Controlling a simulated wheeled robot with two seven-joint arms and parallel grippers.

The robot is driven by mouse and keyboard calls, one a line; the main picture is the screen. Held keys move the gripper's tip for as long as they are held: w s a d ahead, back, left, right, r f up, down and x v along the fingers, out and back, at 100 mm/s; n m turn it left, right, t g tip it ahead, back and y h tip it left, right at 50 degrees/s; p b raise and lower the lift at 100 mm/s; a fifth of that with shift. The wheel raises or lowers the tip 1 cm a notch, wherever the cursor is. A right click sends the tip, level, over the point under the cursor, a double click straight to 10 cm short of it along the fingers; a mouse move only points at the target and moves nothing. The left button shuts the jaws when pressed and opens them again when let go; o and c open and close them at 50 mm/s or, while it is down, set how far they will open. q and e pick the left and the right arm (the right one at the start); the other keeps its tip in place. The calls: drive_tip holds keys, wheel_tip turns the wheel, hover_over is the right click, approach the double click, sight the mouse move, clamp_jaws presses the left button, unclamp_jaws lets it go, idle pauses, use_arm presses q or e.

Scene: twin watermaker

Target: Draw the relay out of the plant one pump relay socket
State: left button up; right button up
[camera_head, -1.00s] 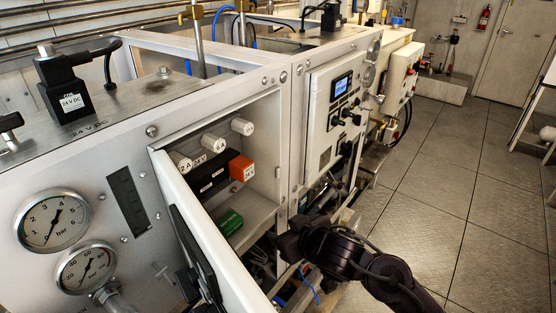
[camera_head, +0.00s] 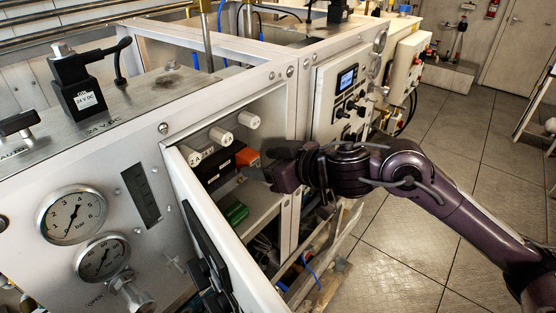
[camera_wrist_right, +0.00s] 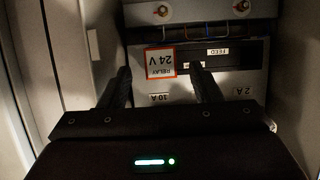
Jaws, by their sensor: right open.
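The orange relay (camera_head: 248,158) sits in the black socket block (camera_head: 218,172) inside the open cabinet of the near plant. In the right wrist view the relay (camera_wrist_right: 160,62) shows a white face with an orange-red border, reading "24 V RELAY" upside down. My right gripper (camera_head: 262,172) reaches into the cabinet opening from the right, close to the relay. In the wrist view the right gripper (camera_wrist_right: 163,78) is open, its two fingers spread to either side of the relay's line, with nothing between them. Contact cannot be told. My left gripper is not in view.
White cylinders (camera_head: 221,136) stand above the block and a green part (camera_head: 236,213) lies below it. The open cabinet door (camera_head: 222,245) stands at the left of the opening. Gauges (camera_head: 72,214) are on the front panel. The floor at right is clear.

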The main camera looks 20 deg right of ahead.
sight(255, 162)
drive_tip(key=shift+x, duration=1.6)
drive_tip(key=c, duration=1.2)
drive_tip(key=shift+s+d, duration=0.55)
drive_tip(key=shift+s, duration=0.25)
drive_tip(key=shift+s+d, duration=0.5)
drive_tip(key=shift+s, duration=0.35)
drive_tip(key=shift+s+d, duration=0.55)
drive_tip(key=shift+s, duration=0.25)
